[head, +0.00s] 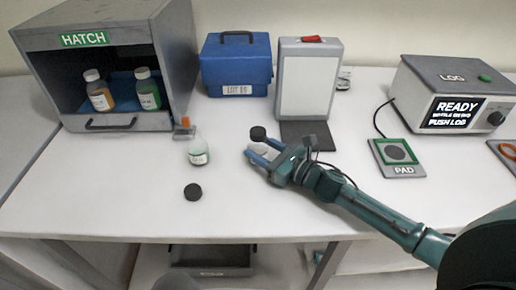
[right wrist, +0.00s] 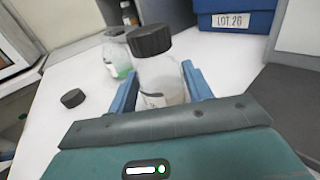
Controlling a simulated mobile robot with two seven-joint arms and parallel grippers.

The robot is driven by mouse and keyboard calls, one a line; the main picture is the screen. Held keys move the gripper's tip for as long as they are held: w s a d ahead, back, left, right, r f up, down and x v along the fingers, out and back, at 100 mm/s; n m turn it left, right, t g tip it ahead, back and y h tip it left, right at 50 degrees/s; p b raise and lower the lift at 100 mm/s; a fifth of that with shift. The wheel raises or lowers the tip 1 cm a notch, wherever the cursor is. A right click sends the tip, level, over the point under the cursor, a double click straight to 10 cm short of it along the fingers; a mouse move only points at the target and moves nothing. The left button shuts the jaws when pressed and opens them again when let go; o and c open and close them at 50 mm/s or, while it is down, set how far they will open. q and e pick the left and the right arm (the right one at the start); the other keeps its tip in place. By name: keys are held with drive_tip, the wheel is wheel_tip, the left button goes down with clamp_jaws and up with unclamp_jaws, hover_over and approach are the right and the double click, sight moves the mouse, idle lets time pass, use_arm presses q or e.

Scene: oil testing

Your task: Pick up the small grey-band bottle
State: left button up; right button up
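The small bottle (head: 257,148) with a black cap stands on the white table; it also shows in the right wrist view (right wrist: 160,88), where a dark grey band marks its label. My right gripper (head: 266,150) has its blue fingers on either side of the bottle's body. In the right wrist view, the fingers (right wrist: 160,90) lie close along both sides; whether they press on it I cannot tell. The bottle is upright. My left gripper is not in view.
An uncapped bottle (head: 198,152) with green liquid stands to the left, with a loose black cap (head: 193,192) in front. The hatch (head: 98,122) holds two bottles. Behind are a blue lot box (head: 236,70) and a white panel stand (head: 307,80). A pad (head: 398,157) lies right.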

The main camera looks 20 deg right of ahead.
sight(263, 133)
drive_tip(key=c, duration=0.4)
wheel_tip(263, 133, up, 9)
drive_tip(key=shift+r+p, duration=0.1)
drive_tip(key=shift+p, duration=0.3)
wheel_tip(263, 133, up, 4)
drive_tip(key=p, duration=0.3)
wheel_tip(263, 133, up, 9)
drive_tip(key=shift+f, duration=0.1)
drive_tip(key=m, duration=0.7)
